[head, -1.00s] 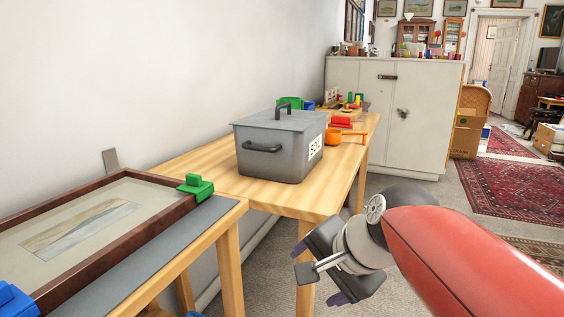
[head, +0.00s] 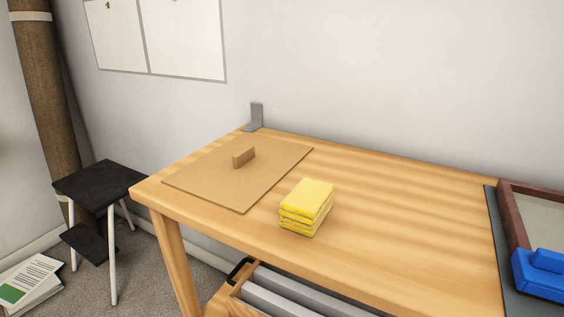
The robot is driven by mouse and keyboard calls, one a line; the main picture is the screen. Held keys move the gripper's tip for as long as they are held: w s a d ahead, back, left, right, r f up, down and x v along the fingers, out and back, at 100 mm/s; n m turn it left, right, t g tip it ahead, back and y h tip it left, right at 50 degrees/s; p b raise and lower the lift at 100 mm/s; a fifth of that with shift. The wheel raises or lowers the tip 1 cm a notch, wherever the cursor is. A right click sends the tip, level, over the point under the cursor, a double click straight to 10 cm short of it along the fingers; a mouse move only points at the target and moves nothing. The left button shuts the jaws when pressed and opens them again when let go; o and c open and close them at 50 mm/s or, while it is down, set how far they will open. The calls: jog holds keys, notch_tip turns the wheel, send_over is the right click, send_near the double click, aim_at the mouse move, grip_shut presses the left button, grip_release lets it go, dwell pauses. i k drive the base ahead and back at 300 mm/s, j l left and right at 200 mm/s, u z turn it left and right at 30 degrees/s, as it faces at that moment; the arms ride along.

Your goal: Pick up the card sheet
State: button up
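The card sheet (head: 238,185) is a thin, flat brown board lying on the left part of the wooden table (head: 405,215). A small upright brown block (head: 243,157), like a handle, stands on its upper middle. The near part of the sheet reaches close to the table's front edge. My gripper is not in the present head view, so its state now is not shown.
A stack of yellow cloths or sponges (head: 307,207) stands just right of the sheet. A grey bracket (head: 256,117) is at the back edge. A blue block (head: 541,275) and a dark frame (head: 514,217) are at right. A black stool (head: 98,183) stands left.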

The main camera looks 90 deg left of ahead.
aim_at(235, 175)
jog(key=u, duration=3.45)
